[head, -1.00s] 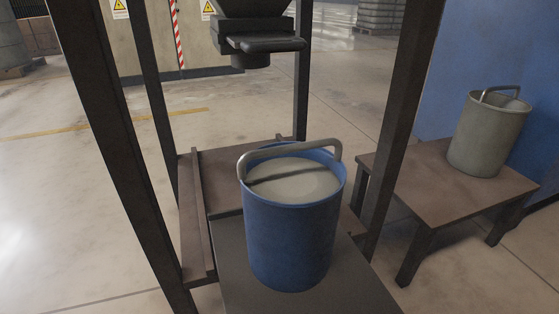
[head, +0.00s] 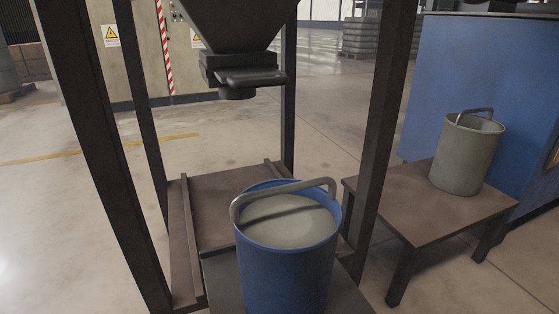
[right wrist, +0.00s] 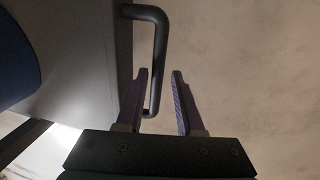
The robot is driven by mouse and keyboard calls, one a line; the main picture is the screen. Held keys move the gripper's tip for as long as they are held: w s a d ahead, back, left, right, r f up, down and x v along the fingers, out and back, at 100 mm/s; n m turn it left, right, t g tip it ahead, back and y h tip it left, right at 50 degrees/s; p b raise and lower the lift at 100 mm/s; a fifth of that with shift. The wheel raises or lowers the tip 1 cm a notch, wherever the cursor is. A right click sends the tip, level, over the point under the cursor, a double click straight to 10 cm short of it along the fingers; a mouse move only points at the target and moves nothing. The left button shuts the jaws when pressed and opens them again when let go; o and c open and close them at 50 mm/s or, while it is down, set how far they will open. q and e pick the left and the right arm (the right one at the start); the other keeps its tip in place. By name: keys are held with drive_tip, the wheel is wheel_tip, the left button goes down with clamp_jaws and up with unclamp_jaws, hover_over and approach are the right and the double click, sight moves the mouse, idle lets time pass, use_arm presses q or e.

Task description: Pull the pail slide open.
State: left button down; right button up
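The slide (head: 222,284) is a grey plate that juts toward me from the brown shelf between the dark posts. A blue pail (head: 284,278) stands upright on it, with pale grey contents and a curved grey bail handle above its rim. In the right wrist view the slide (right wrist: 85,55) is a grey panel at left, with a dark bar handle (right wrist: 158,45) on its edge. My right gripper (right wrist: 160,73) is open. The bar's end shows between its fingers, nearer the left one; contact is unclear. The slide's near edge is cut off in the head view. My left gripper is not in view.
A dark hopper (head: 238,30) with a spout hangs inside the frame beyond the pail. A front right post (head: 383,130) rises beside the slide. A brown side table (head: 425,205) at right carries a grey pail (head: 467,157). The floor at left is clear.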

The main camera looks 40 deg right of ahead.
drive_tip(key=shift+o, duration=0.7)
drive_tip(key=shift+r, duration=0.1)
wheel_tip(320, 180, up, 10)
drive_tip(key=s+p, duration=0.1)
drive_tip(key=p, duration=0.7)
drive_tip(key=shift+s+a, duration=0.2)
drive_tip(key=shift+s, duration=0.15)
drive_tip(key=shift+f, duration=0.2)
